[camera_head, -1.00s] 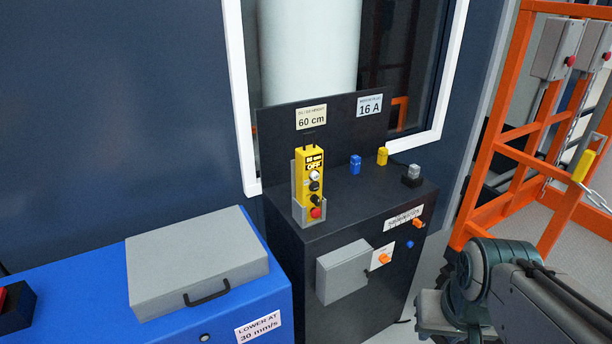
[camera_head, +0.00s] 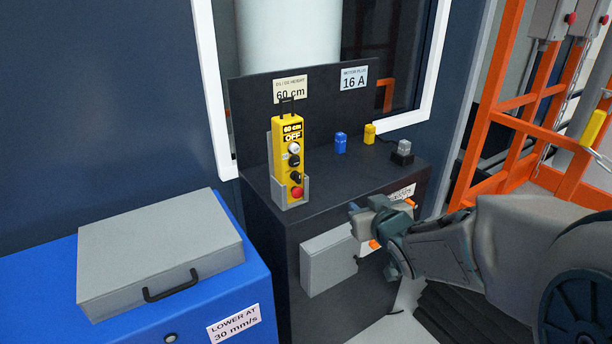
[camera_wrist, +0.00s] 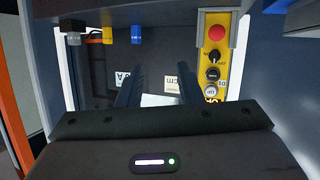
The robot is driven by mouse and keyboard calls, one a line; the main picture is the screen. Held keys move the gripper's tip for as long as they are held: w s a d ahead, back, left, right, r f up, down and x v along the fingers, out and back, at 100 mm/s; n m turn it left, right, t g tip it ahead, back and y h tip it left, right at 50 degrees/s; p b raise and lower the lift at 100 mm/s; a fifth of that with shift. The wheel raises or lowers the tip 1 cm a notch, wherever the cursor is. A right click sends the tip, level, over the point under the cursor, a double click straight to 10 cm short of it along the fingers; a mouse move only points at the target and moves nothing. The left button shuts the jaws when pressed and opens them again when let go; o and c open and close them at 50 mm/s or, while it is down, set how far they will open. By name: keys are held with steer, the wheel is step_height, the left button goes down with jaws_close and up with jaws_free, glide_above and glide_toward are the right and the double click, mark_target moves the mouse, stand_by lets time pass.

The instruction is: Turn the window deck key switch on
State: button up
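The dark window deck (camera_head: 345,190) stands under the window and bears a yellow pendant box (camera_head: 288,130) upright in a grey holder. Below the display are a silver-white round switch (camera_head: 294,148), two dark knobs and a red button (camera_head: 297,192). I cannot tell for certain which is the key switch. The pendant also shows upside down at right in the wrist view (camera_wrist: 230,55). My gripper (camera_wrist: 160,72) is open and empty, its two dark fingers apart, left of the pendant in that view. In the head view my arm reaches in front of the deck's right front.
A grey case (camera_head: 160,255) lies on a blue cabinet (camera_head: 215,300) at left. Blue, yellow and grey plugs (camera_head: 403,152) stand on the deck. A grey box (camera_head: 328,262) and orange switches are on its front. An orange frame (camera_head: 515,125) stands at right.

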mark_target(300, 179)
steer(key=w+a+n+y+b, duration=0.1)
steer(key=w+a+y, duration=0.1)
steer(key=w+a, duration=0.2)
steer(key=w+a+f+n+t+y+b, duration=0.1)
steer(key=w+a+y, duration=0.1)
steer(key=w+a, duration=0.2)
steer(key=w+a+y, duration=0.2)
steer(key=w+a, duration=0.2)
steer(key=a, duration=0.2)
steer(key=shift+w+a+f+n+y+b, duration=0.1)
steer(key=shift+f+n+y+b, duration=0.2)
steer(key=shift+n+b, duration=0.1)
jaws_close()
